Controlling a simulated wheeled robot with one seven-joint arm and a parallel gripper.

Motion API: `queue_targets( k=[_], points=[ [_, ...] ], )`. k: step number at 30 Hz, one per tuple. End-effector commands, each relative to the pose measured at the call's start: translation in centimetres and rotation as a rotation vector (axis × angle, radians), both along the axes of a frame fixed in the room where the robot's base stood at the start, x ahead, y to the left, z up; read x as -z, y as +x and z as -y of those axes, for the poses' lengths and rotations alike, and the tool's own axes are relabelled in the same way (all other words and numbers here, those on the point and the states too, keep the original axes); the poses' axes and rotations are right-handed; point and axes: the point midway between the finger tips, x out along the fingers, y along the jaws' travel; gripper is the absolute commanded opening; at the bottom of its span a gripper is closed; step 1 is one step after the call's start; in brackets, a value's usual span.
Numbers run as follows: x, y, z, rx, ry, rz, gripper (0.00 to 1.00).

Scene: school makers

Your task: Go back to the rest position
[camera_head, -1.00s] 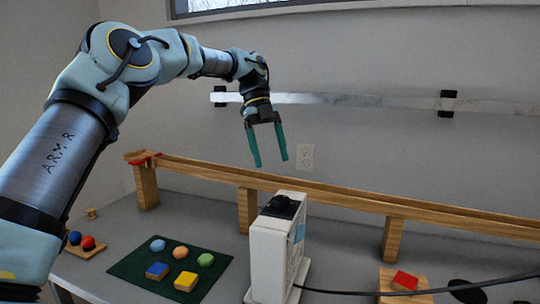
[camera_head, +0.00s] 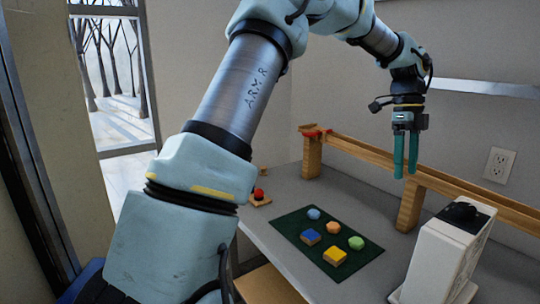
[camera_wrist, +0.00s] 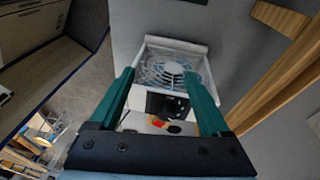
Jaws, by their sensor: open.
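My gripper (camera_head: 406,152) is open and empty, with its two green fingers pointing down above the table, in front of the wooden rail. In the wrist view its fingers (camera_wrist: 165,98) are apart, and a white box-shaped device with a fan (camera_wrist: 172,68) shows beyond and between them. In the head view my arm reaches from the lower left up and across to the right. Nothing is held.
A dark green mat (camera_head: 291,228) with several coloured blocks lies on the grey table (camera_head: 262,222). The white device (camera_head: 438,262) stands at the lower right. A wooden rail on posts (camera_head: 410,206) runs behind. A red ball (camera_head: 259,193) sits at the left.

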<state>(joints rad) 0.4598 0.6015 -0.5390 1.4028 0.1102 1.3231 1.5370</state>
Motion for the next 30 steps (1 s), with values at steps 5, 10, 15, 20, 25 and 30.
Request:
queue_targets(
  k=[5, 10, 15, 20, 25, 30],
  points=[
    [3.6, 2.6, -11.1, -0.630, 0.102, 0.092, 0.81],
    [6.5, 2.2, -22.6, -1.263, 0.144, 0.144, 0.81],
    [8.9, -1.1, -32.5, -1.866, 0.141, 0.153, 0.81],
    [10.3, -4.6, -37.8, -2.250, 0.114, 0.133, 0.81],
    [10.9, -6.2, -39.5, -2.406, 0.097, 0.119, 0.81],
    [10.9, -6.2, -39.6, -2.415, 0.097, 0.117, 0.81]
  ],
)
